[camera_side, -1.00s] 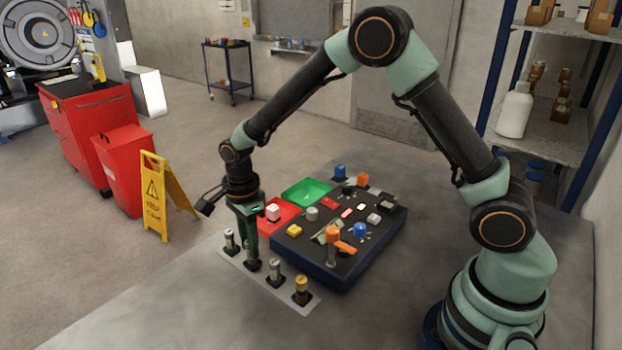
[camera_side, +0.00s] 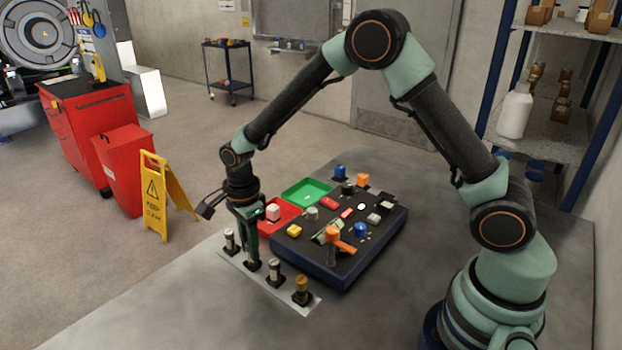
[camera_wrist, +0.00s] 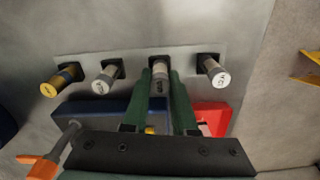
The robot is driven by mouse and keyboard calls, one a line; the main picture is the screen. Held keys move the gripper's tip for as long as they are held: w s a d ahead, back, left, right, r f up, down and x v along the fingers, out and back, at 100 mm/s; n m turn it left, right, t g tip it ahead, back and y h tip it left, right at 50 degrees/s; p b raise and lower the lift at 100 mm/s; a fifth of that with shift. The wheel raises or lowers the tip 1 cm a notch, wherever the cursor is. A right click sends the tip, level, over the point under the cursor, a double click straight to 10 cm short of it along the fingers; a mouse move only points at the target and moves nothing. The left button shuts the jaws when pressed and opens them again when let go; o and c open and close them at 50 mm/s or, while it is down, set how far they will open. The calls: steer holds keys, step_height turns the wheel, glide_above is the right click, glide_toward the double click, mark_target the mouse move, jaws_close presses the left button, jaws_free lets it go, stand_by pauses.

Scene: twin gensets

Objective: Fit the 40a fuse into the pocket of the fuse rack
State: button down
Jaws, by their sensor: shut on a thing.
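The fuse rack (camera_side: 243,261) is a pale strip on the bench with a row of black square pockets; it also shows in the wrist view (camera_wrist: 135,57). My gripper (camera_side: 251,262) points down at the second pocket from the left in the side view. In the wrist view its green fingers (camera_wrist: 161,84) are shut on a pale, silvery fuse (camera_wrist: 160,76), taken as the 40a fuse; its label is too small to read surely. The fuse stands in line with a black pocket, its far end at or in it; how deep I cannot tell.
Silvery fuses stand either side, one (camera_wrist: 214,72) right and one (camera_wrist: 107,78) left, with a gold fuse (camera_wrist: 62,80) farther left. A dark panel (camera_side: 340,278) with coloured parts, a red tray (camera_side: 290,207) and a green tray (camera_side: 313,185) lie close behind.

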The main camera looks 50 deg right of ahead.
steer(key=shift+f, duration=0.2)
steer(key=c, duration=0.6)
jaws_free()
steer(key=shift+o, duration=0.2)
steer(key=o, duration=0.3)
steer(key=shift+o, duration=0.2)
steer(key=shift+r, duration=3.5)
